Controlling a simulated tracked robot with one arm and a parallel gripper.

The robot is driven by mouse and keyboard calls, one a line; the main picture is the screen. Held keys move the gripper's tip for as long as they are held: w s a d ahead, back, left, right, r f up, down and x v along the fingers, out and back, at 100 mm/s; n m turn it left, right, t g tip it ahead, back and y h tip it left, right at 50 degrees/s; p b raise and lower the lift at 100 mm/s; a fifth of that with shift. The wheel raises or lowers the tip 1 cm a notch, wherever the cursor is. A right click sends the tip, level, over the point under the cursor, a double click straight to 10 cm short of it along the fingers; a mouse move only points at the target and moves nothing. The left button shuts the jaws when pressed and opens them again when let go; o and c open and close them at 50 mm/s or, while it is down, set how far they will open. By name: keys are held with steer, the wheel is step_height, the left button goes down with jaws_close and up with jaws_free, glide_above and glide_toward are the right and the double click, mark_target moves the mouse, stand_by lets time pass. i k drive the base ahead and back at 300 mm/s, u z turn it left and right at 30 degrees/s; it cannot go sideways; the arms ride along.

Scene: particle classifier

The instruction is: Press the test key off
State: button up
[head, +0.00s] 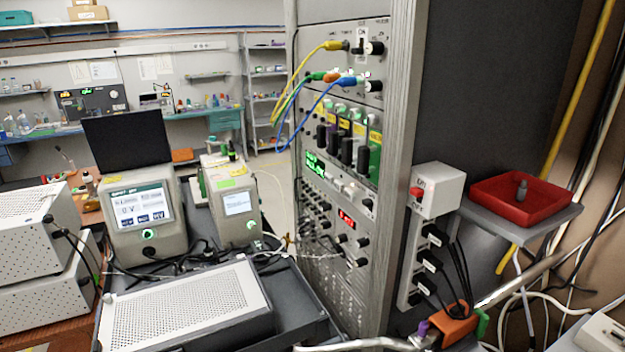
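No control is readable as the test key, so I cannot tell which one it is. A tall instrument rack (402,120) stands in the middle, with several knobs, switches and lit green displays. A toggle switch (361,40) and a black knob (374,48) sit near its top, under small labels. A white box (440,188) with a red button (416,192) is on the rack's right side; its label is too small to read. My gripper cannot be made out in this view.
Yellow, green and blue cables (303,77) loop out from the rack front. A red tray (550,208) holding a small grey piece (521,189) sits on a shelf at right. A perforated instrument (185,308) lies front left. Black plugs and loose cables crowd the lower right.

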mark_target(350, 194)
steer(key=u, duration=0.05)
steer(key=i, duration=1)
steer(key=z, duration=0.05)
